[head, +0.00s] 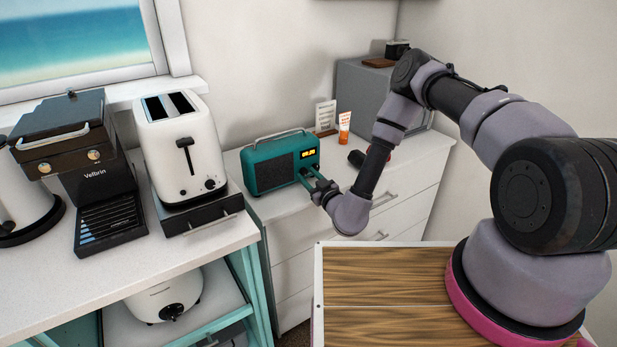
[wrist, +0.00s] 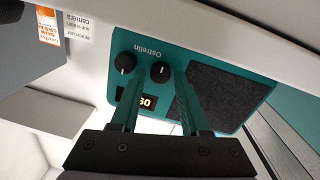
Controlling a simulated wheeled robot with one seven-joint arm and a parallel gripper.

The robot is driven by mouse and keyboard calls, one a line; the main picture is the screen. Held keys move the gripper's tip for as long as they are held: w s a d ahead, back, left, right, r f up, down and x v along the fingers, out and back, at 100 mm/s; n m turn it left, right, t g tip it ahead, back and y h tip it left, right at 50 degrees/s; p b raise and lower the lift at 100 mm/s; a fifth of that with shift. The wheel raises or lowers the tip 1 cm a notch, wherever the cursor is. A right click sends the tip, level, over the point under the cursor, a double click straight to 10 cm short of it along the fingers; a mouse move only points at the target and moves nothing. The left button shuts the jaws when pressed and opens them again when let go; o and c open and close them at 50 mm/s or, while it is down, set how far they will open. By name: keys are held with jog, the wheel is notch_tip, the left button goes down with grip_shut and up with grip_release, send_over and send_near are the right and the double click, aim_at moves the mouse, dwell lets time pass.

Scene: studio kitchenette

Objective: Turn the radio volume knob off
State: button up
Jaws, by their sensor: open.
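The teal radio (head: 270,165) stands on the white drawer unit in the head view, with a dark speaker grille and a lit yellow display. In the wrist view the radio (wrist: 228,92) appears upside down. Two black knobs with white marks show there: one (wrist: 160,71) beside the grille and one (wrist: 124,63) farther left. My gripper (head: 312,177) is at the radio's front right. In the wrist view my gripper (wrist: 158,74) is open, with its fingertips either side of the knob beside the grille. I cannot tell whether they touch it. The left finger partly covers the display (wrist: 148,102).
An orange and white tube (head: 344,127), a small card (head: 325,115) and a dark cylinder (head: 356,158) stand or lie right of the radio. A grey box (head: 358,92) is behind. A white toaster (head: 180,150) and a coffee machine (head: 90,170) stand on the left counter.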

grip_shut()
jog(key=shift+n, duration=0.3)
